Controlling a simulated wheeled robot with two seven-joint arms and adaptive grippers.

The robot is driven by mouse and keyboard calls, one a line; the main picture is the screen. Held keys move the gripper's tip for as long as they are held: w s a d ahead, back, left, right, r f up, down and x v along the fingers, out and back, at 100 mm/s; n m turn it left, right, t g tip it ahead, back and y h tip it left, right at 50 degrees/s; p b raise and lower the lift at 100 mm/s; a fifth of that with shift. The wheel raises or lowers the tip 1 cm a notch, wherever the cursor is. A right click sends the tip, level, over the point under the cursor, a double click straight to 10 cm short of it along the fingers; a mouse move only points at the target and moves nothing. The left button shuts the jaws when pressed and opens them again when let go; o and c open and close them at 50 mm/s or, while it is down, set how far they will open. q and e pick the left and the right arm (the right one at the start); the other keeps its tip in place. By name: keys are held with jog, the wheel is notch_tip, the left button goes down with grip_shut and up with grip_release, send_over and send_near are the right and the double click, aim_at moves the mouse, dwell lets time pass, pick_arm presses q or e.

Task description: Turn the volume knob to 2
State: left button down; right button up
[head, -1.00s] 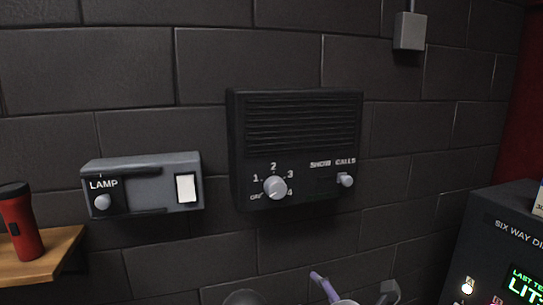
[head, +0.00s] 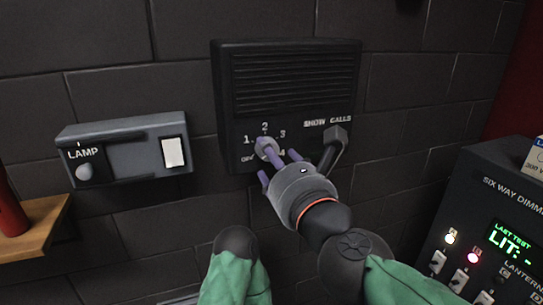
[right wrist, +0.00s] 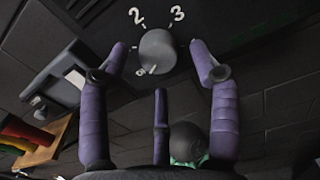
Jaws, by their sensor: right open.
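The grey round volume knob (head: 266,148) sits on the black wall speaker box (head: 290,85), with 1, 2, 3, 4 and OFF printed around it. It also shows in the right wrist view (right wrist: 157,51), below and between the 2 and the 3. A pale mark shows on its lower rim, away from the 2. My right gripper (head: 275,165) is at the knob, open. In the right wrist view its purple fingers stand on both sides of the knob, with a gap, and a third finger is below. My left gripper is out of view.
A SHOW CALLS switch (head: 336,134) is right of the knob, close to my right gripper. A LAMP box (head: 125,148) hangs to the left. A SIX WAY DIMMER panel (head: 500,225) stands at lower right.

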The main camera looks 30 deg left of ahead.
jog(key=shift+x, duration=1.05)
jog(key=shift+s, duration=0.1)
jog(key=c, duration=1.2)
jog(key=shift+o, duration=0.2)
jog(key=shift+f+m, duration=0.15)
jog(key=shift+m, duration=0.15)
